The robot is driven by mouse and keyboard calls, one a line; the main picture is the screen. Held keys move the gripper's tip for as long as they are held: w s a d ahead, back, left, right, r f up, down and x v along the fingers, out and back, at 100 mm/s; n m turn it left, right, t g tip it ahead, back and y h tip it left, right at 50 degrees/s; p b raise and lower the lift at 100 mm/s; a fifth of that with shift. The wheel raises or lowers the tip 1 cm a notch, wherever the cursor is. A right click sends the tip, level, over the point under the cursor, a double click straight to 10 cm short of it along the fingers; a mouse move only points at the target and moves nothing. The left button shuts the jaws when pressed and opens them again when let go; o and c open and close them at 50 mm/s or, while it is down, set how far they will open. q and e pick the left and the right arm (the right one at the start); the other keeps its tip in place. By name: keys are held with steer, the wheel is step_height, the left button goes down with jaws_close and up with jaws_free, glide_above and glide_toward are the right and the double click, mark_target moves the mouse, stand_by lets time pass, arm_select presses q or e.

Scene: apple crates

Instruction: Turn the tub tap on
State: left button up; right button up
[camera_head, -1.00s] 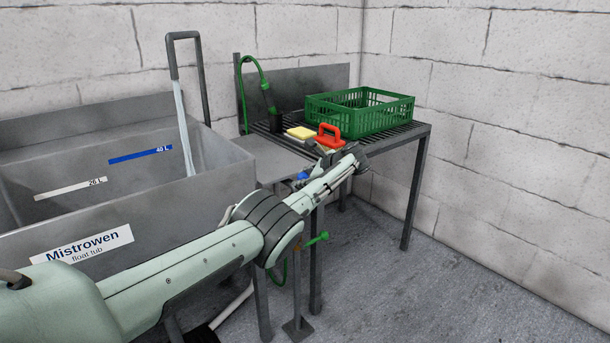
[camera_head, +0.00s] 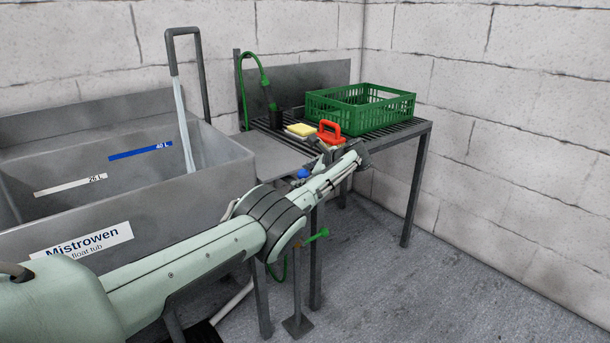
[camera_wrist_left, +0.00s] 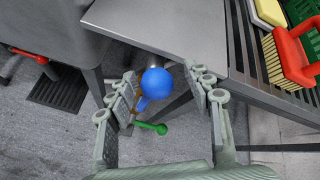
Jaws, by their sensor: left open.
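A round blue knob (camera_wrist_left: 156,82) shows in the left wrist view, on a brownish stem beside the sheet-metal shelf. It also shows small in the head view (camera_head: 303,174), partly behind my arm. A green lever-like handle (camera_wrist_left: 150,128) is below it; it also shows in the head view (camera_head: 316,236). My left gripper (camera_head: 340,154) is open, its fingers on either side of the blue knob in the wrist view, with gaps visible. A grey bent spout (camera_head: 183,40) stands over the tub (camera_head: 222,165). A pale streak runs down from its end; I cannot tell if it is water. My right gripper is not in view.
A metal rack table (camera_head: 412,140) holds a green crate (camera_head: 360,120), a red-handled brush (camera_head: 330,132), a yellow sponge (camera_head: 300,130) and a green hose (camera_head: 250,62). A grey shelf (camera_wrist_left: 165,22) lies close to the left gripper. Open floor is at the right.

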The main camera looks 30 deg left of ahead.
arm_select(q)
steer(key=v, duration=1.2)
